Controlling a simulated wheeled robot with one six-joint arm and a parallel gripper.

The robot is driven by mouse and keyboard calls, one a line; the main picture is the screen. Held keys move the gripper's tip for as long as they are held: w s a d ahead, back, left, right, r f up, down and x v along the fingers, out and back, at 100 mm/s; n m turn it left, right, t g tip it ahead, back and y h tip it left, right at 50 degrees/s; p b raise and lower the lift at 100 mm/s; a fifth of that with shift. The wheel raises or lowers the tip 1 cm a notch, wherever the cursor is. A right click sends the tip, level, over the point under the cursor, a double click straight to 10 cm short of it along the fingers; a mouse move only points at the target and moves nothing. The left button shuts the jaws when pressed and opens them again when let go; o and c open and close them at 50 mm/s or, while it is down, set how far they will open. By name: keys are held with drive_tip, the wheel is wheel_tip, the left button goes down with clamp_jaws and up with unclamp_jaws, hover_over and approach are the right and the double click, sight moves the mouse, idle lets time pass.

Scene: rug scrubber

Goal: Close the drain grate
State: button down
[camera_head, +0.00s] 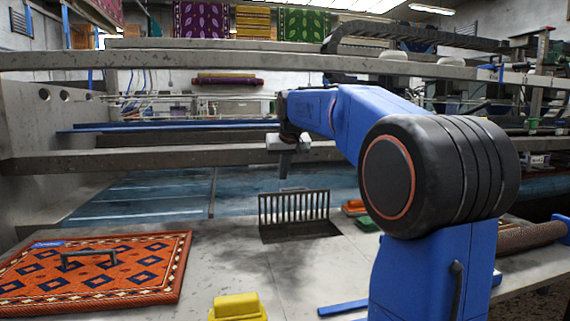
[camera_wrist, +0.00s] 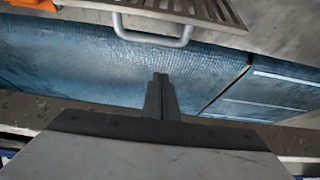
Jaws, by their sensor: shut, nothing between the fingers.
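The drain grate (camera_head: 294,207) stands raised on its edge at the far side of a dark drain opening (camera_head: 300,232) in the grey floor. It is a barred metal panel. In the wrist view the grate (camera_wrist: 185,8) shows at the top edge, with its U-shaped handle (camera_wrist: 152,36) sticking out towards my gripper. My gripper (camera_head: 285,176) hangs fingers down, above and a little behind the grate's top edge. In the wrist view my gripper (camera_wrist: 160,78) is shut and empty, below the handle and apart from it in the picture.
An orange patterned rug (camera_head: 95,270) with a dark handled tool (camera_head: 90,258) lies at left. A yellow object (camera_head: 238,307) sits at the front. Orange and green items (camera_head: 355,208) lie right of the grate. A blue wet surface (camera_head: 150,195) and long beams (camera_head: 180,155) stretch behind.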

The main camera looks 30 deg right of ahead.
drive_tip(key=shift+s+a+f, duration=0.25)
drive_tip(key=shift+s+f, duration=0.3)
drive_tip(key=shift+s, duration=0.2)
drive_tip(key=shift+s+a+f, duration=0.2)
drive_tip(key=shift+s+f, duration=0.3)
drive_tip(key=shift+s, duration=0.25)
drive_tip(key=shift+s, duration=0.15)
drive_tip(key=shift+s+a+t, duration=0.1)
drive_tip(key=shift+s+t, duration=0.2)
